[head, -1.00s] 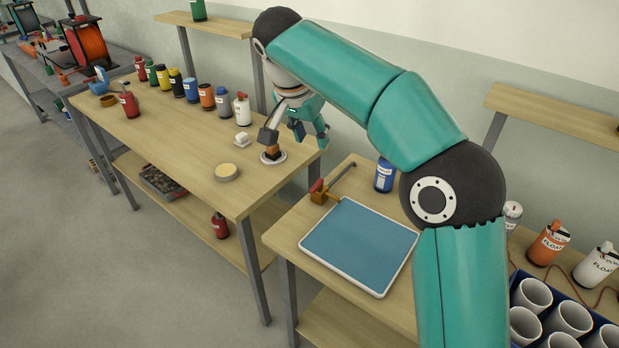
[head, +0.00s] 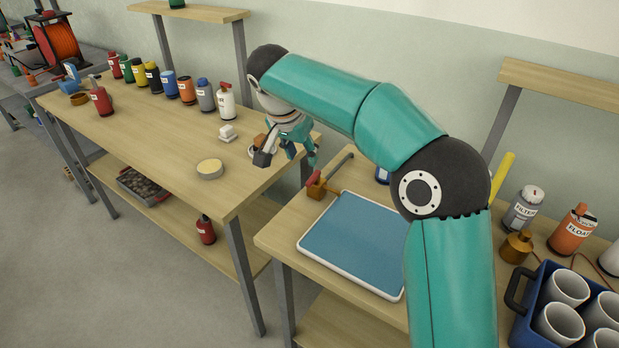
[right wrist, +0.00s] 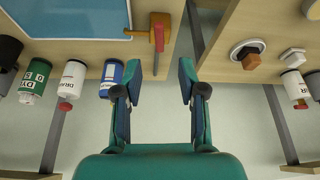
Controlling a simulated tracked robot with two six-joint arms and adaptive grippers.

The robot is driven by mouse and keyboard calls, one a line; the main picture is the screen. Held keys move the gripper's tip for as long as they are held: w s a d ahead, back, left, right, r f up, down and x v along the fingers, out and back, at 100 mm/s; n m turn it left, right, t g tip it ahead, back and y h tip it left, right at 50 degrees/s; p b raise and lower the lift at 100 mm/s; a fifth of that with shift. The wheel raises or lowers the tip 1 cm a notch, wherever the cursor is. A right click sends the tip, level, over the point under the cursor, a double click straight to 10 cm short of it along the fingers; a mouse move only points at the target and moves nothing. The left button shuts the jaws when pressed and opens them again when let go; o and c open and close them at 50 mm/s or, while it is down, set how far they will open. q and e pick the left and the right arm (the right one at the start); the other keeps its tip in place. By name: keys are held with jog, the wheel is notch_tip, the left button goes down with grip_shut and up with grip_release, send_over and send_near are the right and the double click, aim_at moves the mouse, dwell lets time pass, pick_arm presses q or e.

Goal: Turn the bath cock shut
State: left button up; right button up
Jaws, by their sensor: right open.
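The bath cock (head: 317,189) is a small brass block with a red part, at the far left corner of the shallow blue bath (head: 357,245). In the right wrist view the cock (right wrist: 158,22) is at top centre, with its red part (right wrist: 159,38) pointing down the picture. The bath's blue floor (right wrist: 70,18) fills the upper left there. My right gripper (head: 301,157) is open and empty, above and behind the cock in the head view. In the right wrist view its fingertips (right wrist: 160,70) stand apart, short of the cock. My left gripper is not in view.
A gap separates the benches. A blue crate of white cups (head: 530,315) is at right.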

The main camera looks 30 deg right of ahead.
aim_at(311, 179)
jog(key=x, duration=1)
jog(key=shift+d, duration=0.1)
jog(key=shift+s, duration=0.1)
jog(key=shift+r, duration=0.1)
grip_shut()
